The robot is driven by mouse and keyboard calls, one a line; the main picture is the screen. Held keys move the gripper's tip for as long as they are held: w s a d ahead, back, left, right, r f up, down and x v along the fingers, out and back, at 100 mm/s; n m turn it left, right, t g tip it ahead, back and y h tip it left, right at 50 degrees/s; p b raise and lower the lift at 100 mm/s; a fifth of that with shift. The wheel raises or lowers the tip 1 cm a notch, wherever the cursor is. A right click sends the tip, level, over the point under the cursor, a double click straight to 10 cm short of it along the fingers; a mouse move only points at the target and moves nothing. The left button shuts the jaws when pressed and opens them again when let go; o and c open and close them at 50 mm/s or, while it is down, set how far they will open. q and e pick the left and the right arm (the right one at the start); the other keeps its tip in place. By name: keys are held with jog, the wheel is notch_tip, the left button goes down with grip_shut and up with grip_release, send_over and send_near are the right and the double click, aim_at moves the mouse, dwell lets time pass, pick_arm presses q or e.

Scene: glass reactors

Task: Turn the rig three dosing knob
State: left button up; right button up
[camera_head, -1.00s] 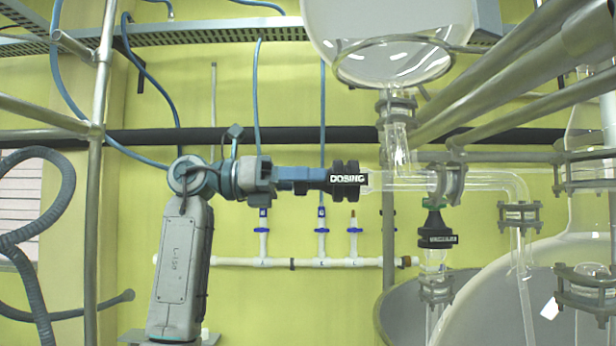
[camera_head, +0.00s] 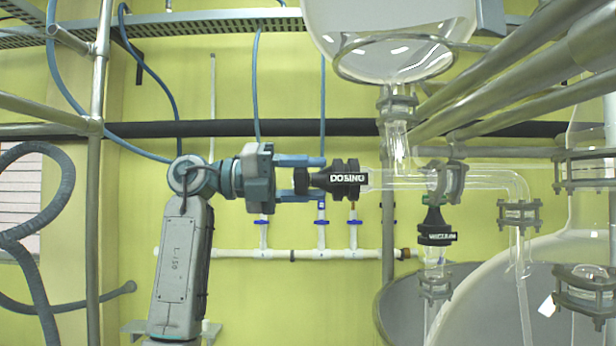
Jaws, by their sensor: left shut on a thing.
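The black dosing knob (camera_head: 348,178), lettered "DOSING" in white, lies horizontally on the left end of a glass tube near the middle of the view. My left gripper (camera_head: 312,178) comes in level from the left. Its two blue fingers lie above and below the knob's left end, shut on it. The label faces me and stays readable. A second black knob (camera_head: 437,228) stands upright on the glass below and to the right; its label is hard to read. My right gripper is not in view.
A round glass vessel (camera_head: 392,40) hangs above right of the knob. Glass tubing (camera_head: 480,180) with metal clamps and slanted metal pipes (camera_head: 500,85) crowd the right. A white manifold (camera_head: 270,255) with small taps runs along the yellow wall below.

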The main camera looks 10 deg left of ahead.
pick_arm(q)
jog(key=shift+r+n, duration=0.15)
jog(key=shift+n, duration=0.45)
jog(key=o, duration=1)
jog(key=shift+a, duration=0.1)
jog(key=shift+a+f, duration=0.2)
jog(key=shift+a, duration=0.05)
jog(key=s+a+b, duration=0.2)
jog(key=a+b, duration=0.1)
jog(key=a, duration=0.7)
jog(key=shift+b, duration=0.35)
jog(key=shift+r, duration=0.1)
